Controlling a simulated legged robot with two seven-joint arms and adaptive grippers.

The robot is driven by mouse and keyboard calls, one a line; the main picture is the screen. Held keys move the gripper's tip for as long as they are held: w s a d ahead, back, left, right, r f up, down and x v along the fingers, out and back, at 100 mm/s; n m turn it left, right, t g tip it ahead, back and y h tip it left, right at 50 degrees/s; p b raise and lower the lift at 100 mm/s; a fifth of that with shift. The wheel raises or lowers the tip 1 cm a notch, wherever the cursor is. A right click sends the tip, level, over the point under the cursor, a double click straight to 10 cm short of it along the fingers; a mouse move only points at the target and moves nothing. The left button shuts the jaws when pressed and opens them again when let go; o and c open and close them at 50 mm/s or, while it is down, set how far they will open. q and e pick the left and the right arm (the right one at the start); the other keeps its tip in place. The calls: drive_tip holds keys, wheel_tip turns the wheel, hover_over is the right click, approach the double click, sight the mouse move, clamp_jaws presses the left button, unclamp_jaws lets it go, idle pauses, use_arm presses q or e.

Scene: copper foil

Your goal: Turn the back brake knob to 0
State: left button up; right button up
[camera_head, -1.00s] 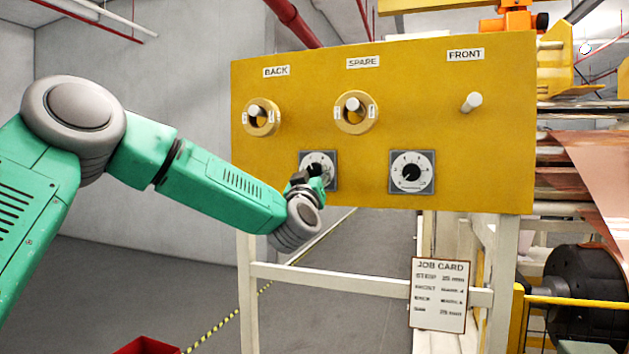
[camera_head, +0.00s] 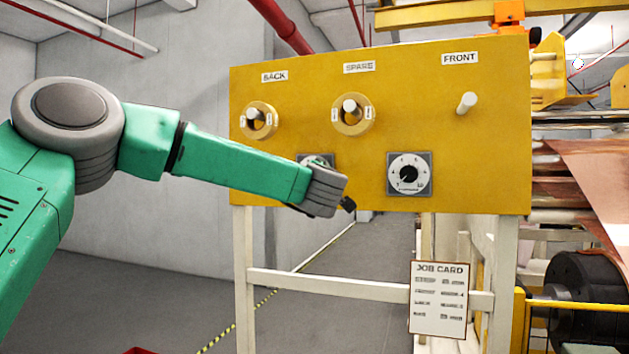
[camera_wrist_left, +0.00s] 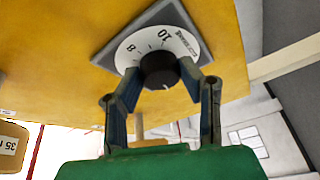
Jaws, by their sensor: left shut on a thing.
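The back brake knob (camera_wrist_left: 160,70) is a dark round knob on a white dial. In the head view only the top of this dial (camera_head: 317,158) shows, the rest hidden behind my left wrist. My left gripper (camera_wrist_left: 161,74) has one finger on each side of the knob and is shut on it. In the head view a dark bit of the gripper (camera_head: 347,204) shows beyond the wrist. My right gripper is not in view.
The yellow panel (camera_head: 460,140) carries a second dial (camera_head: 409,173) to the right. Above are BACK (camera_head: 259,119) and SPARE (camera_head: 352,114) switches and a FRONT peg (camera_head: 467,102). A job card (camera_head: 438,298) hangs below. Copper foil (camera_head: 590,180) and rollers stand at right.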

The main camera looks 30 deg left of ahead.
use_arm(q)
drive_tip(key=n+g+h, duration=0.1)
drive_tip(key=n, duration=0.2)
drive_tip(key=n+g+h, duration=0.1)
drive_tip(key=n, duration=0.2)
drive_tip(key=n+g+h, duration=0.1)
drive_tip(key=n, duration=0.2)
drive_tip(key=shift+a+n+h+p, duration=0.15)
drive_tip(key=shift+n+h+p, duration=0.15)
drive_tip(key=shift+n, duration=0.1)
drive_tip(key=shift+f, duration=0.1)
idle(0.4)
drive_tip(key=o, duration=1.1)
drive_tip(key=shift+c, duration=0.2)
drive_tip(key=shift+o, duration=0.3)
drive_tip(key=shift+a, duration=0.1)
drive_tip(key=shift+r, duration=0.25)
